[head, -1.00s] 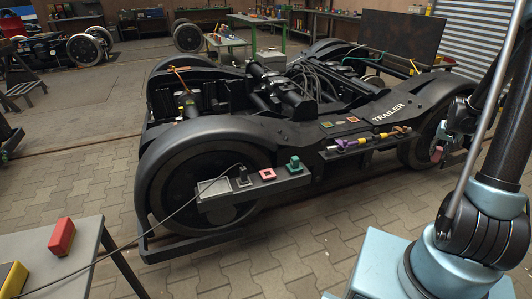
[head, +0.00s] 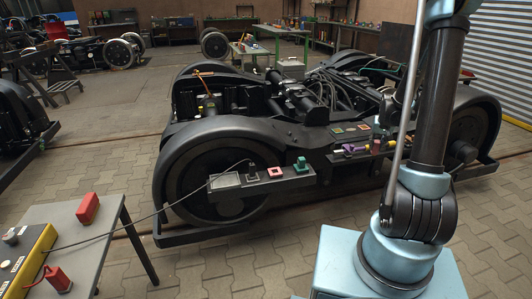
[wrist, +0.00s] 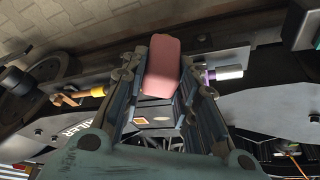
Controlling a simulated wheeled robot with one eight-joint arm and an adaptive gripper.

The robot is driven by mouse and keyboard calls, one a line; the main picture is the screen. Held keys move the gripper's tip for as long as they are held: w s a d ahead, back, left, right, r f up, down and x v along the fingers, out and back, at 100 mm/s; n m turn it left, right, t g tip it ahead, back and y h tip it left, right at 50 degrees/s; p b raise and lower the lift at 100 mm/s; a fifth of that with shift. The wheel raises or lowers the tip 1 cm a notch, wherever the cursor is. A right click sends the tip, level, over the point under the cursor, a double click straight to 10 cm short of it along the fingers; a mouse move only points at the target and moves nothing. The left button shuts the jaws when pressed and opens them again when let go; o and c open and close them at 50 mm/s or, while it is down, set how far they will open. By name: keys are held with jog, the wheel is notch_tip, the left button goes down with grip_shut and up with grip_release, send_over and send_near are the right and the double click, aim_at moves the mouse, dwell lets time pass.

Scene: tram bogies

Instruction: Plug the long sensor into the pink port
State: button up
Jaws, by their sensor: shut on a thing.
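The pink port (head: 277,172) is a square pink socket on the dark bar at the left front of the trailer bogie. My gripper (wrist: 162,85) is shut on a pinkish-red block (wrist: 162,68), whose far end shows between the fingers. Its length is not clear, so I cannot tell if it is the long sensor. In the head view the red block (head: 376,146) shows by the bogie's side tray, right of the pink port and apart from it. My arm partly hides the gripper there. A purple-and-white part (wrist: 225,73) and a yellow part (wrist: 95,91) flank the gripper.
A green plug (head: 300,164) is right of the pink port, a black cabled plug (head: 254,170) left of it. A grey table (head: 120,220) at left bears a red block (head: 88,209) and a yellow box (head: 28,262). Paved floor lies open before the bogie.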

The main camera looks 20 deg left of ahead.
jog(key=shift+a, duration=0.1)
jog(key=s+a+f+n, duration=0.1)
jog(key=a, duration=1)
jog(key=s+a+f+n+y, duration=0.1)
jog(key=s+a+n, duration=0.1)
jog(key=a, duration=0.9)
jog(key=s+a+f+n, duration=0.1)
jog(key=s+a, duration=0.1)
jog(key=a, duration=0.9)
jog(key=shift+a+n+y, duration=0.2)
jog(key=shift+n+y, duration=0.1)
jog(key=shift+y, duration=0.1)
jog(key=shift+n+y, duration=0.3)
jog(key=shift+n, duration=0.6)
jog(key=s+a, duration=0.2)
jog(key=a, duration=0.2)
jog(key=s+a, duration=0.2)
jog(key=a, duration=0.2)
jog(key=s+a+f, duration=0.1)
jog(key=s+a, duration=0.2)
jog(key=a, duration=0.1)
jog(key=shift+a+f, duration=0.1)
jog(key=shift+f, duration=0.1)
jog(key=shift+f, duration=2.8)
jog(key=shift+s, duration=0.2)
